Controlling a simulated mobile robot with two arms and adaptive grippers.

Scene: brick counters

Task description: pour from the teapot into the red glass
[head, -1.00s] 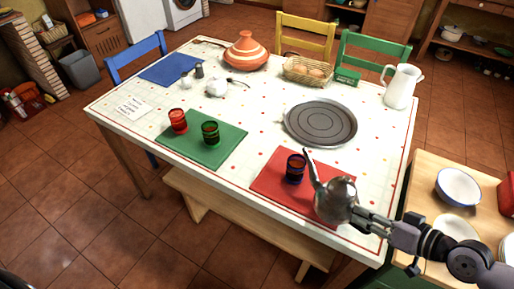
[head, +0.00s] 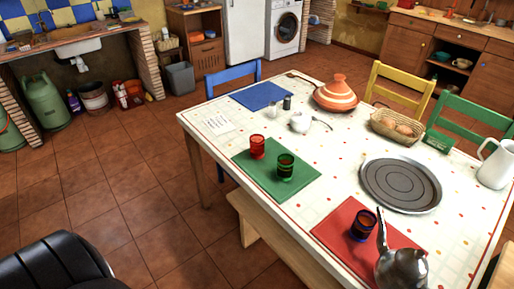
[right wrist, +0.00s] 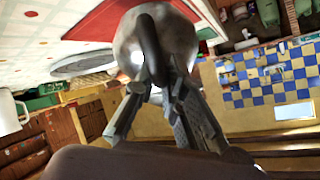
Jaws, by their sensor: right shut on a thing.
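The red glass (head: 257,147) stands upright on the green mat (head: 252,181), beside a green glass (head: 285,167). The silver teapot (head: 402,268) is at the bottom right of the head view, over the red mat (head: 333,231), with its spout pointing up and away. In the right wrist view, my right gripper (right wrist: 165,85) is shut on the dark handle of the teapot (right wrist: 182,38). The teapot is well apart from the red glass, to its right and nearer to me. I cannot tell how full it is. My left gripper is not in view.
A dark blue glass (head: 363,224) stands on the red mat close to the teapot. A grey round tray (head: 400,185), a white jug (head: 496,165), a bread basket (head: 397,128) and a small white pot (head: 301,122) stand on the table. A bench (head: 272,243) runs along the near side.

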